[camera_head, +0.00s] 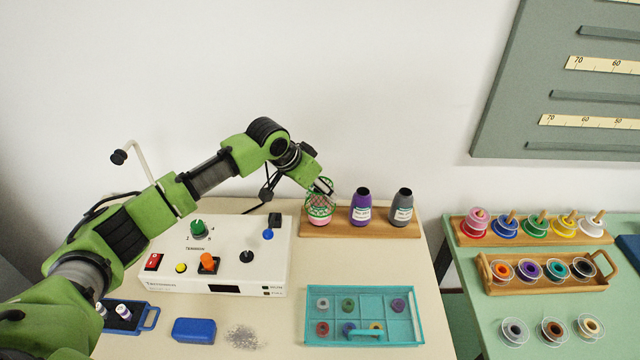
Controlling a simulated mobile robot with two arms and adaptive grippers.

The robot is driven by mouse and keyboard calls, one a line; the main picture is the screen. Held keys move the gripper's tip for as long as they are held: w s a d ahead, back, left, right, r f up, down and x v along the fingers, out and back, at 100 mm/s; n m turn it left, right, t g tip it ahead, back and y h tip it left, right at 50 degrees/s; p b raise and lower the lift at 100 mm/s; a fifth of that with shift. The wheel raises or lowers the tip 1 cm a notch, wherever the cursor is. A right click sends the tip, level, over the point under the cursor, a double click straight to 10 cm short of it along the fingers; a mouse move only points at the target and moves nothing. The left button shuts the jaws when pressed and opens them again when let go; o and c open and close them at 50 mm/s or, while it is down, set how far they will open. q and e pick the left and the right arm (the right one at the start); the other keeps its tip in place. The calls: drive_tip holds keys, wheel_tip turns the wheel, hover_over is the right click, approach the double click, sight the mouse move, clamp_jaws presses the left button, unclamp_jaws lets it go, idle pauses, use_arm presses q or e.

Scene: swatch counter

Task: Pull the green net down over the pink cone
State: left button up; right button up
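The pink cone (319,222) stands at the left end of a wooden rack on the cream table. Only its lower part shows clearly as pink. The green net (316,208) is an open mesh around and above the cone, with its upper part by my gripper. How far down the cone its lower edge reaches is hard to tell. My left gripper (323,188) reaches in from the upper left, with its fingers at the upper right of the net. The fingers overlap the mesh, so their grip is unclear. My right gripper is not in view.
A purple cone (362,206) and a grey cone (402,207) stand to the right on the wooden rack (383,231). A white tension box (220,272) with knobs lies left. A teal compartment tray (411,334) is in front. A green table (456,275) with spools stands right.

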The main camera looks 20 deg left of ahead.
use_arm(q)
drive_tip(key=shift+f+b, duration=0.35)
drive_tip(key=shift+f, duration=1.15)
drive_tip(key=shift+f, duration=0.1)
drive_tip(key=o, duration=0.8)
drive_tip(key=v, duration=1.2)
